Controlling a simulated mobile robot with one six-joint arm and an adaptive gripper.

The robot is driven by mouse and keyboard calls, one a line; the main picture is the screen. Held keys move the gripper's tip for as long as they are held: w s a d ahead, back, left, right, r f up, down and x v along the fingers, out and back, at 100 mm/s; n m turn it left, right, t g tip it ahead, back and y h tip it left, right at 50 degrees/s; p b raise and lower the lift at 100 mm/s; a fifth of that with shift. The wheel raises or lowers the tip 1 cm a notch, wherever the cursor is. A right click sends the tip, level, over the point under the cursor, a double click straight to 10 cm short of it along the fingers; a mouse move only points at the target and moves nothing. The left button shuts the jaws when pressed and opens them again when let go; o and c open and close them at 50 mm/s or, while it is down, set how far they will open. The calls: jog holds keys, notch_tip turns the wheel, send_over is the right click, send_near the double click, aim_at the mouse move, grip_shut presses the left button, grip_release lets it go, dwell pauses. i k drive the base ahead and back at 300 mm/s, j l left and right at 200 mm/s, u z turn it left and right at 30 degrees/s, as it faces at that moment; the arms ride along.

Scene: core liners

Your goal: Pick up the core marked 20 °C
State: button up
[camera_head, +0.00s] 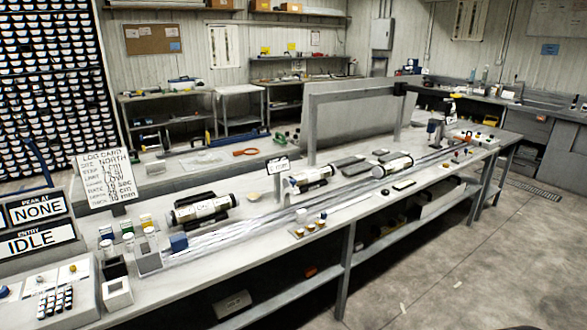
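Three white cylindrical cores with dark ends lie on the long bench (330,215). The left core (203,211) rests in a black cradle. The middle core (310,178) lies behind the clear rails, near a small sign. The right core (392,165) lies farther along the bench, with a pale round end facing left. The markings on them are too small to read, so I cannot tell which is marked 20 °C. My gripper is not in view.
A log card (106,178) and displays (38,227) reading "NONE" and "IDLE" stand at left, above a keypad console (55,298). Clear rails (255,230) run along the bench. Open floor (470,265) lies at right.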

aim_at(307, 177)
jog(key=i+l+u, duration=0.1)
jog(key=i+l, duration=0.35)
jog(key=i+l+u, duration=0.1)
jog(key=i+l, duration=0.35)
jog(key=l, duration=0.15)
jog(key=i+l+u, duration=0.15)
jog(key=i+l, duration=0.3)
jog(key=l, duration=0.15)
